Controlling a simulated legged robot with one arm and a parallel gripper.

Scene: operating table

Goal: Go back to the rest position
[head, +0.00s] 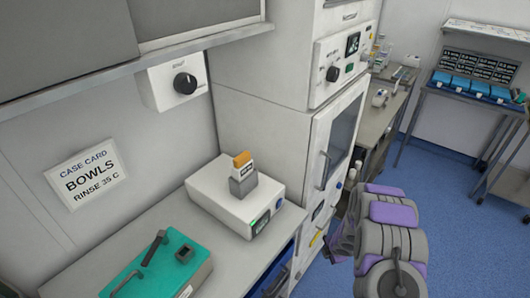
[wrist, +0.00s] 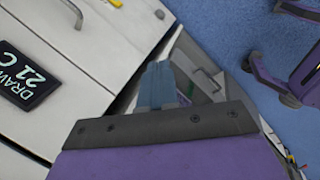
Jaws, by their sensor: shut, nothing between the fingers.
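My gripper (wrist: 157,86) shows in the wrist view as blue-grey fingers held together beyond a dark plate and purple housing. The fingers are shut with nothing between them. They point past the corner of a white cabinet front (wrist: 85,55), with blue floor beyond. In the head view my purple and grey arm (head: 392,232) is at the lower right, in front of the tall white cabinet. The fingertips cannot be made out clearly there.
A grey counter (head: 180,216) holds a white device (head: 215,200) with an orange-topped block, and a teal tray (head: 150,280). The tall white cabinet (head: 262,130) has handles and knobs. A table with blue bins (head: 475,84) stands back right. Blue floor (head: 450,150) is open at right.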

